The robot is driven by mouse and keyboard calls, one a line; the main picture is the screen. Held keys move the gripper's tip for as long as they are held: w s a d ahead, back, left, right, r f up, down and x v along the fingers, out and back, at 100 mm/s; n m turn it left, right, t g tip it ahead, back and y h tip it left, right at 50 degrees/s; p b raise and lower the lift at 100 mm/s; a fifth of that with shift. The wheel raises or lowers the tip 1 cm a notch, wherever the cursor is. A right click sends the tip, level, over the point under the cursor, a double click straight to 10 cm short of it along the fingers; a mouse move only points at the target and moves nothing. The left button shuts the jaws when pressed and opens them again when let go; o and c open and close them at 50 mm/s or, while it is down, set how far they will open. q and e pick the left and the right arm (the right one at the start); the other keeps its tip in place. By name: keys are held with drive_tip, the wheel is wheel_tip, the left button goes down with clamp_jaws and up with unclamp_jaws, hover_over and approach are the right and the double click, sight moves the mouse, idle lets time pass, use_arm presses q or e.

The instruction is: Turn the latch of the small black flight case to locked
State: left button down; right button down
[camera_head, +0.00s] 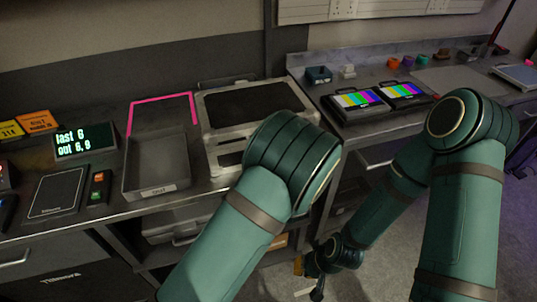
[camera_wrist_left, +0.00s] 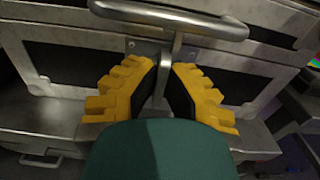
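The black flight case (camera_head: 255,103) with pale metal edges stands on the bench in the head view. Its front also shows in the left wrist view (camera_wrist_left: 75,65), with a metal bar handle (camera_wrist_left: 170,18) across the top. A narrow upright metal latch lever (camera_wrist_left: 163,82) shows below the handle. My left gripper (camera_wrist_left: 165,68) has its yellow fingers on both sides of this lever, closed in on it near the tips. In the head view my left arm hides that gripper and part of the case front. My right gripper (camera_head: 310,272) hangs low over the floor, small and dark.
A grey tray (camera_head: 155,165) and a pink outline (camera_head: 162,112) lie left of the case. Two colour-bar monitors (camera_head: 358,100) lie on the right bench. Floor is open below my right arm.

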use_arm(q)
drive_tip(key=shift+r, duration=0.1)
drive_tip(key=c, duration=1.1)
unclamp_jaws()
drive_tip(key=v, duration=0.7)
drive_tip(key=shift+s, duration=0.2)
